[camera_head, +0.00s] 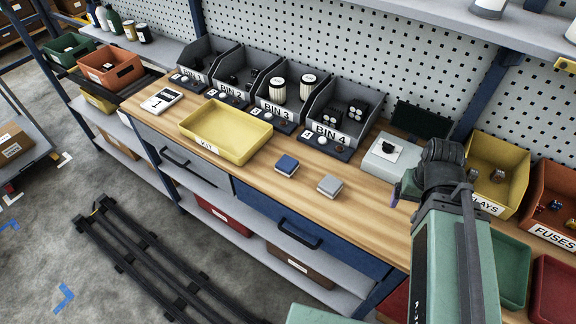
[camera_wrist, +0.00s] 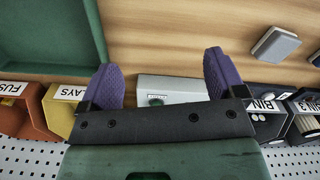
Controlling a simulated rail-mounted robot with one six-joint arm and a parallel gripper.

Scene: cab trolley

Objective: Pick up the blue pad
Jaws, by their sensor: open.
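The blue pad (camera_head: 286,165) lies flat on the wooden bench, in front of the bins and right of the yellow tray. My gripper (camera_head: 396,197) is to the right of it, beyond the grey pad, and apart from both; part of it is hidden by my arm in the head view. In the wrist view my gripper (camera_wrist: 160,78) has its two purple fingers spread apart, with nothing between them. A sliver of a pad (camera_wrist: 316,59) shows at the right edge there, too little to tell its colour.
A grey pad (camera_head: 330,186) lies just right of the blue pad, with a gap. The yellow tray (camera_head: 197,127) is to the left. Bare wood lies in front of the pads.

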